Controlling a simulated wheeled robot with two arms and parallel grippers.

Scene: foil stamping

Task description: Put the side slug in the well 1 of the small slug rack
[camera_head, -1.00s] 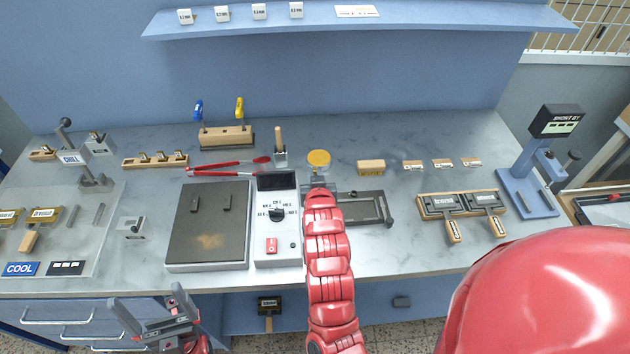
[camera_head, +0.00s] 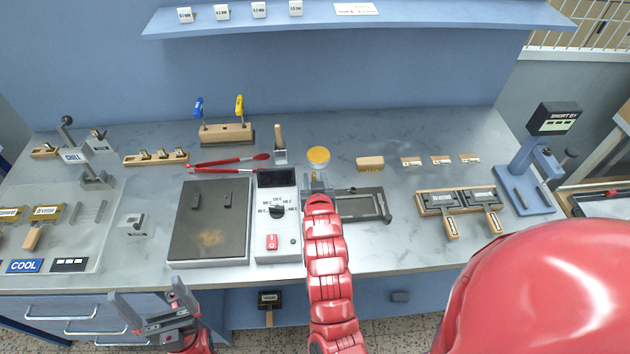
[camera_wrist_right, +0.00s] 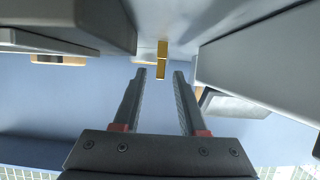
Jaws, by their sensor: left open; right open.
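A small upright brass piece (camera_wrist_right: 163,60), which looks like a slug, stands just beyond my right fingertips in the right wrist view. My right gripper (camera_wrist_right: 160,75) is open, with the piece roughly in line with its gap and not held. In the head view my right gripper (camera_head: 315,183) is at the left end of the grey composing frame (camera_head: 345,192), largely hidden by my arm. A wooden rack with brass slugs (camera_head: 155,159) and a smaller wooden block (camera_head: 43,152) stand at the back left; I cannot tell which is the small slug rack. My left gripper (camera_head: 146,300) is open and empty before the bench.
A hot plate (camera_head: 210,225) and its control box (camera_head: 278,240) lie left of my right arm. Red tongs (camera_head: 228,164), a yellow round tin (camera_head: 318,156) and a wooden block (camera_head: 370,163) are behind. Type holders (camera_head: 462,201) and a press stand (camera_head: 530,190) are at right.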

